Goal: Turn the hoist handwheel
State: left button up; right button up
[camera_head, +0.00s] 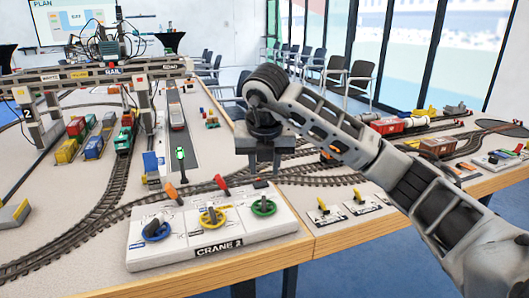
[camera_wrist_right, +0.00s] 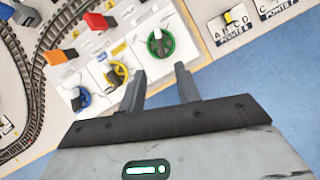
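The CRANE 2 control panel (camera_head: 190,252) stands at the table's front edge. I cannot read which one is the hoist. My right gripper (camera_head: 264,166) hangs above and behind the panel's right end. In the right wrist view its two fingers (camera_wrist_right: 160,77) are apart with nothing between them. The green handwheel (camera_wrist_right: 160,44) lies just beyond the fingertips there, apart from them. My left gripper is not in view.
Orange and red levers (camera_head: 221,183) stand behind the wheels. Yellow point switches (camera_head: 358,197) sit right of the panel. A grey gantry crane (camera_head: 110,72) spans tracks with toy wagons (camera_head: 75,138) at the left. The floor in front of the table is clear.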

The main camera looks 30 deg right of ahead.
jog(key=v, duration=0.3)
jog(key=shift+r, duration=0.25)
dwell(0.8)
